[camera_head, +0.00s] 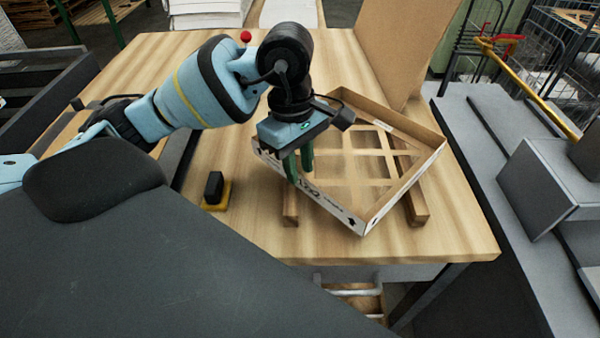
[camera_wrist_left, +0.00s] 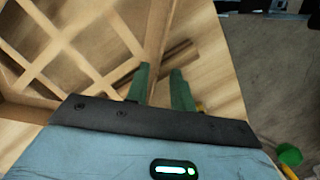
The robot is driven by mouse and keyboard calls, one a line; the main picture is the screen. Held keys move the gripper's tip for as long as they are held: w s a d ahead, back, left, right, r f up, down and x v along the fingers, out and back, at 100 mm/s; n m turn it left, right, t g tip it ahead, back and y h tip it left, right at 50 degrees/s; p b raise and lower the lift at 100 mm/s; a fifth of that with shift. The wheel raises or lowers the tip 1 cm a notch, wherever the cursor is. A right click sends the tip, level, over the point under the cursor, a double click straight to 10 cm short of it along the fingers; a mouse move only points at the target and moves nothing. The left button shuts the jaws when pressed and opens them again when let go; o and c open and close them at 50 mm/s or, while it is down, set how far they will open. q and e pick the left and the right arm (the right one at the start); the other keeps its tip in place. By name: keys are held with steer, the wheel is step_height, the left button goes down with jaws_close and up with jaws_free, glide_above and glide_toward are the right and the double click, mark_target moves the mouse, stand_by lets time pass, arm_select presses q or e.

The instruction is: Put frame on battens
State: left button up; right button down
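The frame (camera_head: 405,190) is a shallow cardboard-walled square with a lattice inside, turned at an angle over the table. Its white printed near wall faces me. Two wooden battens lie under it: the left batten (camera_head: 290,208) and the right batten (camera_head: 416,207) show their near ends. My left gripper (camera_head: 299,168) is at the frame's near-left wall, green fingers pointing down on either side of it. The left wrist view shows the fingers (camera_wrist_left: 160,85) with the wall between them and the lattice to the left. Whether the frame touches the battens is hard to tell. My right gripper is not in view.
The wooden table (camera_head: 460,235) is clear in front and to the right of the frame. A small black object on a yellow base (camera_head: 214,190) stands left of the battens. A large brown board (camera_head: 405,45) stands behind the frame. Grey equipment (camera_head: 550,180) is at the right.

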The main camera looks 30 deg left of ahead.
arm_select(q)
step_height(320, 180, up, 9)
steer(key=a, duration=0.1)
steer(key=shift+w, duration=0.1)
stand_by(0.6)
